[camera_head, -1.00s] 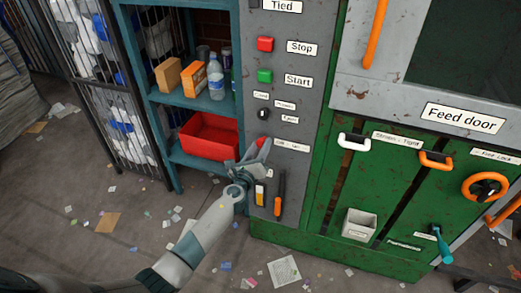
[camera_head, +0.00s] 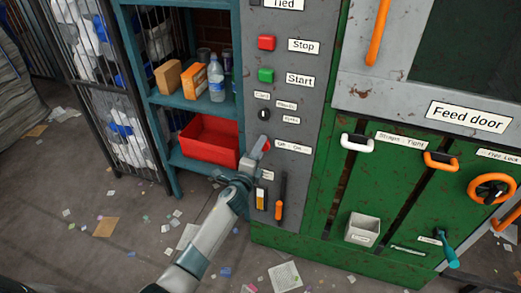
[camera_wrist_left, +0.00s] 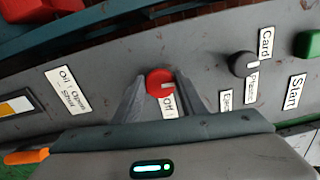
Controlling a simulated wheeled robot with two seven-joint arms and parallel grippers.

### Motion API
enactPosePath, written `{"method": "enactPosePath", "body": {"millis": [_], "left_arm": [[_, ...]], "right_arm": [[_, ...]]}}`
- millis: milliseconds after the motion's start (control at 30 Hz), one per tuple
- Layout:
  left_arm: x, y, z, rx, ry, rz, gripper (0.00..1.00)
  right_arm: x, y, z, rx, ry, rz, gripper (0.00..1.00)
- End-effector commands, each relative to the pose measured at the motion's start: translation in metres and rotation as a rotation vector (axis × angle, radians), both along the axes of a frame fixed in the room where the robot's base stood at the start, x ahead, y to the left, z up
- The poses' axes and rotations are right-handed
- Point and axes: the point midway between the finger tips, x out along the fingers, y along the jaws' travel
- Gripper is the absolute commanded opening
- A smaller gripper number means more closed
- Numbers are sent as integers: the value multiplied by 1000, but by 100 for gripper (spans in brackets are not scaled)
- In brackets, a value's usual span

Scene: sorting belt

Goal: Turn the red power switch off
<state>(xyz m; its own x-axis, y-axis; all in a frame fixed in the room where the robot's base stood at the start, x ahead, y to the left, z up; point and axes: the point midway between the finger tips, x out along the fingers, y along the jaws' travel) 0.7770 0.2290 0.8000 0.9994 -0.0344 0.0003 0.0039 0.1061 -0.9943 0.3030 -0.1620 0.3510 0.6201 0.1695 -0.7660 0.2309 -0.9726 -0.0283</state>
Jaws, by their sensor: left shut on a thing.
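The red power switch (camera_wrist_left: 158,82) is a round red knob with a pale mark, on the grey control panel (camera_wrist_left: 215,72). In the left wrist view it sits between the two grey fingers of my left gripper (camera_wrist_left: 160,87), which is shut on it. An off/on label beside it is partly covered by a finger. In the head view my left gripper (camera_head: 261,147) reaches up to the panel from below, and only a little red of the switch (camera_head: 267,146) shows beside it. My right gripper is not in view.
Above the switch are a black key-type selector (camera_head: 264,113), a green Start button (camera_head: 265,75) and a red Stop button (camera_head: 266,43). A shelf with a red bin (camera_head: 209,142) stands left; the green machine (camera_head: 330,215) is right.

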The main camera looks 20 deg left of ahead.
Motion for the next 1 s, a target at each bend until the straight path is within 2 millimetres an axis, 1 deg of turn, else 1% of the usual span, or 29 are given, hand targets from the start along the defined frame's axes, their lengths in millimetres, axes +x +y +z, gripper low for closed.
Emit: {"method": "enactPosePath", "body": {"millis": [100,300,500,733,767,800,833,1000], "left_arm": [[-1,-1,-2,-60,4,0,15],[-1,0,-2,-112,6,0,15],[-1,0,-2,-124,7,0,15],[-1,0,-2,-124,7,0,15],[-1,0,-2,-124,7,0,42],[-1,0,-2,-123,7,0,52],[-1,0,-2,-123,7,0,54],[0,0,-2,-122,6,0,54]], "right_arm": [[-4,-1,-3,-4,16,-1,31],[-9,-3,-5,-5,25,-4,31],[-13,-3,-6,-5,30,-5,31],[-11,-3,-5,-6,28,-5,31],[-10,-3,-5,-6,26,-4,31],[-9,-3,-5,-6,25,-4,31],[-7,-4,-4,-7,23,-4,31],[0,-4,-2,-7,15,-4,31]]}}
